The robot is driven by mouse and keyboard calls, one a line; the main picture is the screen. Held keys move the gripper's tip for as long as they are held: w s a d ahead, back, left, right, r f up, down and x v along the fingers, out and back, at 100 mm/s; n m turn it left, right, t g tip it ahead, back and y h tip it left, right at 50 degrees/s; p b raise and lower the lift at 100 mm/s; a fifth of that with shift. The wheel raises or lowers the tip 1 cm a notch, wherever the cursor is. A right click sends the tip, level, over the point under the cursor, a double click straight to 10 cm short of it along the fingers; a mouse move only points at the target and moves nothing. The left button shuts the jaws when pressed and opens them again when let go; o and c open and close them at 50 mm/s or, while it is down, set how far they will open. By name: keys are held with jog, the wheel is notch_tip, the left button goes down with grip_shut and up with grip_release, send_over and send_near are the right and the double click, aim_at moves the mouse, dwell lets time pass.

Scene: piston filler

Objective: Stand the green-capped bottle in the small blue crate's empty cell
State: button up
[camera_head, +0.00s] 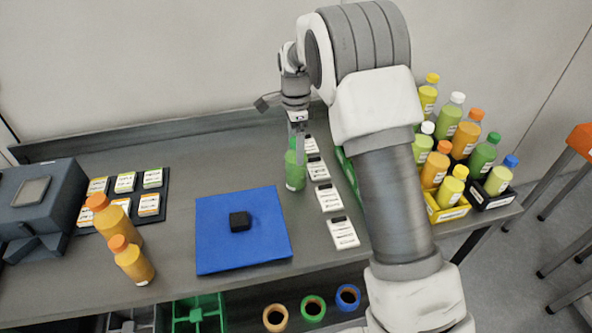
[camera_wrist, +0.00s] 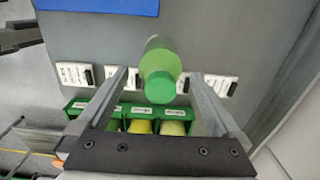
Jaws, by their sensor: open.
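A green bottle with a green cap (camera_head: 295,170) stands upright on the grey bench, right of the blue mat. My gripper (camera_head: 297,138) is over it, with its fingers hiding much of the top. In the wrist view my gripper (camera_wrist: 161,74) is open, and the green-capped bottle (camera_wrist: 160,55) shows between the two fingers, with a gap on each side. Another green-capped bottle (camera_head: 484,154) stands among the crated bottles at the right. I see no small blue crate in either view; my arm hides part of the bench.
A blue mat (camera_head: 215,255) bears a black block (camera_head: 240,221). A row of white label cards (camera_head: 343,233) lies beside the bottle. A green crate (camera_wrist: 110,125) holds bottles, partly behind my arm. A yellow crate (camera_head: 447,213) stands right. Two orange bottles (camera_head: 134,262) stand left.

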jog(key=shift+f, duration=1.45)
jog(key=shift+w+r, duration=0.1)
grip_shut()
